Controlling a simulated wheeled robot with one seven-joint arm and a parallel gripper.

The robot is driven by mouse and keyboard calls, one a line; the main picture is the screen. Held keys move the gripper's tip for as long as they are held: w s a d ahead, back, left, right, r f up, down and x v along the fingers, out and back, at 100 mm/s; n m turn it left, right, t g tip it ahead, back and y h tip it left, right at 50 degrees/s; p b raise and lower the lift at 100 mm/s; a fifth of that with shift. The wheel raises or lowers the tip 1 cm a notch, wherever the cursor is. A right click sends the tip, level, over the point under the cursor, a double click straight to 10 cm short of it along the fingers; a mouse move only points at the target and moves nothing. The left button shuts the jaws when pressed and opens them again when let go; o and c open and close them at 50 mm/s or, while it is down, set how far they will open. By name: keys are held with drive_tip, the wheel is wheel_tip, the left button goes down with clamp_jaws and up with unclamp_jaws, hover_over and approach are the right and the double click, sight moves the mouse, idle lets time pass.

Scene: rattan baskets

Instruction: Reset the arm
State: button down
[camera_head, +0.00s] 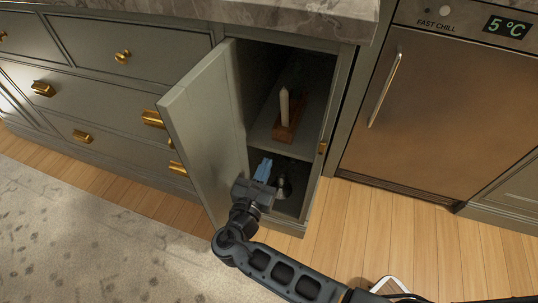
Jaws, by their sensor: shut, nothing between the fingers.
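My gripper (263,170) is shut and empty. It is at the opening of the cabinet, in front of the lower compartment and close to the inner side of the open door (205,130). I cannot tell whether it touches the door. My arm reaches in from the bottom right of the view. Just right of the gripper, a small shiny metal item (283,186) stands in the lower compartment, partly hidden.
A pale candle-like piece (284,106) stands upright on a brown wooden block (287,128) on the cabinet's shelf. Drawers with brass handles (122,57) are at left, a steel fridge (440,110) at right. The wooden floor (400,235) is mostly clear, with a rug (80,240) at left.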

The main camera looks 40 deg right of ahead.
drive_tip(key=shift+p+v, duration=0.3)
drive_tip(key=shift+v, duration=2.3)
